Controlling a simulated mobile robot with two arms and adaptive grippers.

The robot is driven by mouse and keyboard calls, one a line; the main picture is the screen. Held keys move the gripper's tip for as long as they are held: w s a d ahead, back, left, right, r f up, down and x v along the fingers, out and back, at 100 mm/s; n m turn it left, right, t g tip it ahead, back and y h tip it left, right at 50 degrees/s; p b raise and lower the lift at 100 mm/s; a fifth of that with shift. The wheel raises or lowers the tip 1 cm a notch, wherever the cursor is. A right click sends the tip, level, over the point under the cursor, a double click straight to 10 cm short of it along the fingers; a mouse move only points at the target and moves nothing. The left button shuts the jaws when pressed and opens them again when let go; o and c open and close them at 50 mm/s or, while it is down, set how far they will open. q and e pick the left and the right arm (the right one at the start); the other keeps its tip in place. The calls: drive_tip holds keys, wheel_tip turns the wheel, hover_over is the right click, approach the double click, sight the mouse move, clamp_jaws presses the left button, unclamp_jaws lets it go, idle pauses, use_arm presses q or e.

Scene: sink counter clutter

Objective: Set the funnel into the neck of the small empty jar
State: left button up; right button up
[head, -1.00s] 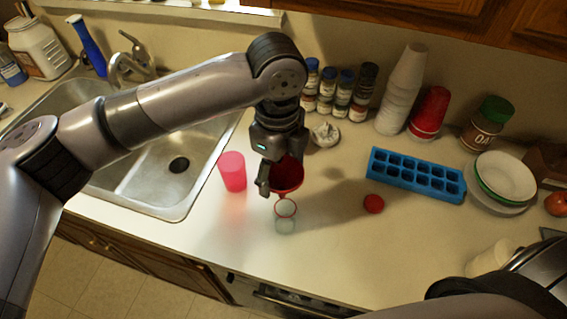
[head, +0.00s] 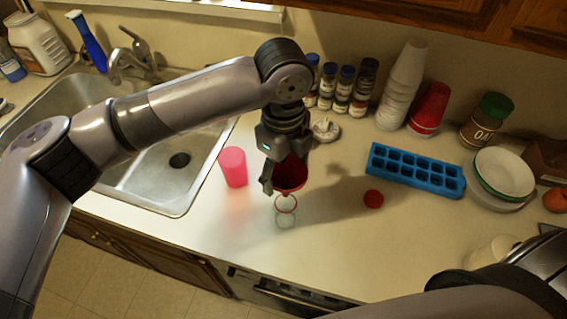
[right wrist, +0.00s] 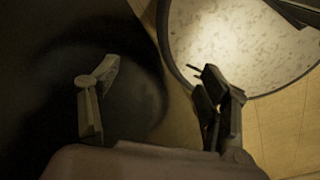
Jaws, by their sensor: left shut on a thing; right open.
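The red funnel (head: 292,177) is held by my left gripper (head: 276,178), which is shut on it at its wide cone. The funnel hangs wide end up, just above and behind the small clear jar (head: 286,215) in the head view. The jar stands upright on the counter, with a reddish rim, and looks empty. The funnel's lower end overlaps the jar's rim in the picture; I cannot tell whether it is in the neck. My right gripper (right wrist: 155,88) is open and empty in the right wrist view, away from both.
A pink cup (head: 233,167) stands left of the jar near the sink (head: 178,195). A red cap (head: 373,199) and a blue ice tray (head: 415,172) lie to the right. Spice jars (head: 343,88) and stacked cups (head: 402,85) line the wall. The front counter is clear.

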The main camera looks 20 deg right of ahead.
use_arm(q)
drive_tip(key=shift+f+b, duration=0.5)
drive_tip(key=shift+f, duration=0.9)
drive_tip(key=shift+f+b, duration=0.7)
drive_tip(key=shift+f, duration=1.35)
use_arm(e)
drive_tip(key=f, duration=0.2)
drive_tip(key=shift+d+f, duration=0.3)
drive_tip(key=shift+f, duration=0.05)
drive_tip(key=shift+a, duration=0.15)
use_arm(q)
drive_tip(key=o, duration=0.9)
